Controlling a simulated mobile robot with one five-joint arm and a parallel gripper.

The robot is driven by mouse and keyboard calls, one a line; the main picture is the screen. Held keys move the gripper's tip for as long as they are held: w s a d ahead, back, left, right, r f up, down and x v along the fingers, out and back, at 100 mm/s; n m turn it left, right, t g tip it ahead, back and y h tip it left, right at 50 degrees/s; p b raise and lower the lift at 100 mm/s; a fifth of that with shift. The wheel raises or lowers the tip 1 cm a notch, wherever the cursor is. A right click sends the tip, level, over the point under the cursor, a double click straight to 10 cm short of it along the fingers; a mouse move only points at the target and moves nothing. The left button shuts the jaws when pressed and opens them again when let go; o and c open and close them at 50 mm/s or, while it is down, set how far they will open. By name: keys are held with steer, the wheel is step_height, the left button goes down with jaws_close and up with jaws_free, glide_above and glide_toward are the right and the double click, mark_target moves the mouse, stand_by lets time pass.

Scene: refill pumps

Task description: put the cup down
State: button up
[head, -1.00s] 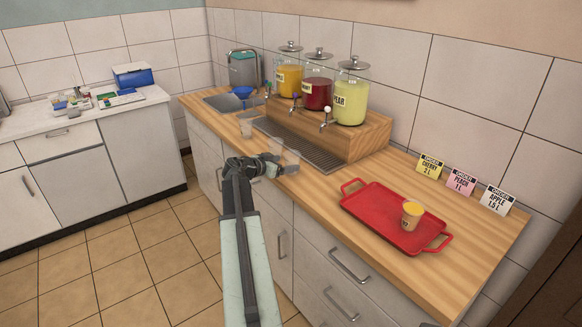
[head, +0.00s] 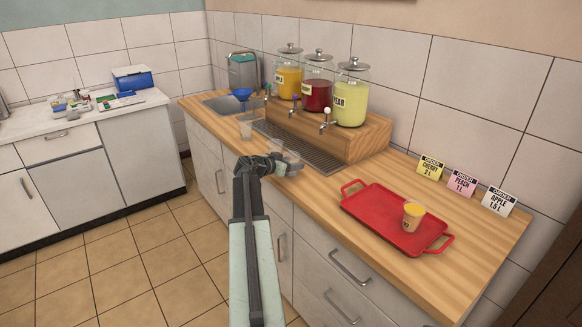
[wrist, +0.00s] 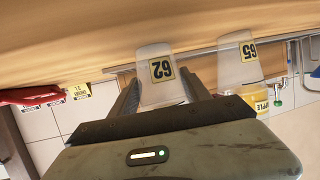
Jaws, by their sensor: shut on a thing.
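A clear cup (head: 285,150) is in my gripper (head: 284,164), by the counter's front edge before the drip grate. In the wrist view my gripper (wrist: 158,90) has its two fingers on either side of this cup (wrist: 157,95), which bears a yellow number label. I cannot tell whether its base touches the wood. A second clear cup (head: 245,129) stands farther left on the wooden counter (head: 345,177); it also shows with a label in the wrist view (wrist: 238,70).
A wooden stand holds orange (head: 289,80), red (head: 317,92) and pale green (head: 350,100) dispensers above a drip grate (head: 300,145). A red tray (head: 375,205) carries a filled cup (head: 412,215). Order cards (head: 461,182) stand behind. A blue funnel (head: 241,94) is near the sink.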

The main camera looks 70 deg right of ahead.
mark_target(297, 153)
steer(key=shift+r+p, duration=0.5)
steer(key=shift+r, duration=0.05)
step_height(297, 153, up, 3)
steer(key=p, duration=0.3)
steer(key=shift+r, duration=0.15)
steer(key=a+p, duration=0.1)
steer(key=a, duration=1.5)
steer(key=shift+s+r, duration=0.3)
steer(key=shift+s, duration=0.15)
steer(key=shift+a, duration=0.1)
